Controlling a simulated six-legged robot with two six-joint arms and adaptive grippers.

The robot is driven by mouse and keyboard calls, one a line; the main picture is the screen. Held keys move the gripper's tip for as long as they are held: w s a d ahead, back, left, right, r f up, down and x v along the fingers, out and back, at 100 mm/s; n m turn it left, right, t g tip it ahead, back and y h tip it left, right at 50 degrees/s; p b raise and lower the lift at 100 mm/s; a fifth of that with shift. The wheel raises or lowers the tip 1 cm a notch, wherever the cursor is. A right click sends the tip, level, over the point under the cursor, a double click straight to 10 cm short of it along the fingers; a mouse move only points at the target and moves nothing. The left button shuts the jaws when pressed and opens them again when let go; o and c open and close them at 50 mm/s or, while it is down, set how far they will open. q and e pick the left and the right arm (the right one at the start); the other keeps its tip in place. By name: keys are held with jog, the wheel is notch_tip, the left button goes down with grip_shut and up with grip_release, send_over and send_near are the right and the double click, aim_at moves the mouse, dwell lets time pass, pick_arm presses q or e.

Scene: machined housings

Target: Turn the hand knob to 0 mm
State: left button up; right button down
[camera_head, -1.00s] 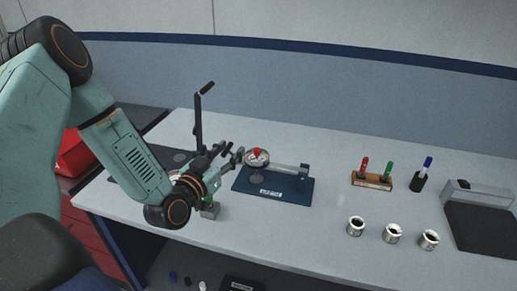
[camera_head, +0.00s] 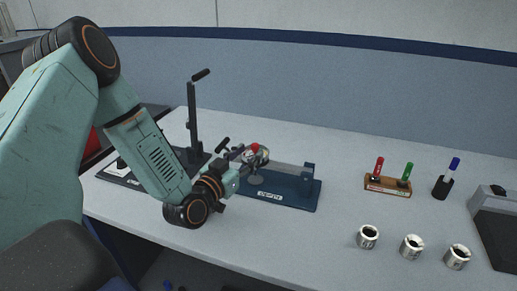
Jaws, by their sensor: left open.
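A dark blue base plate (camera_head: 300,200) on the table carries a gauge fixture. Its round dial (camera_head: 263,157), with a red part on top, stands at the left end, a grey bar (camera_head: 285,169) runs right, and a dark upright block (camera_head: 308,171) stands at the right end. I cannot make out which part is the hand knob, nor the reading. My left gripper (camera_head: 243,154) is open, with its fingers at the left side of the dial, partly covering it. I cannot tell whether they touch it. My right gripper is not in view.
A dark stand with a tall post (camera_head: 193,115) and handle rises behind my left arm. To the right are a wooden holder (camera_head: 388,186) with red and green pens, a black cup (camera_head: 442,189) with a blue-capped pen, and three metal rings (camera_head: 412,247).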

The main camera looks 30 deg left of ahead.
aim_at(253, 147)
pick_arm(q)
jog(key=w, duration=0.1)
jog(key=w+a, duration=0.1)
jog(key=w, duration=0.1)
jog(key=w+f, duration=0.1)
jog(key=w, duration=0.1)
jog(key=shift+w+a+b, duration=0.15)
jog(key=shift+b, duration=0.25)
jog(key=shift+w+d, duration=0.2)
jog(key=shift+d+r, duration=0.2)
jog(key=shift+r, duration=0.05)
jog(key=shift+s+r, duration=0.15)
jog(key=shift+s, duration=0.05)
jog(key=shift+s+a, duration=0.1)
jog(key=shift+a, duration=0.05)
jog(key=shift+w+a+f, duration=0.2)
jog(key=shift+a+f, duration=0.05)
jog(key=shift+c, duration=1.2)
jog(key=shift+w, duration=0.15)
jog(key=shift+c, duration=0.6)
jog(key=shift+d+r, duration=0.1)
jog(key=shift+d, duration=0.2)
jog(key=c, duration=0.3)
jog(key=shift+c, duration=0.9)
jog(key=shift+a, duration=0.15)
grip_shut()
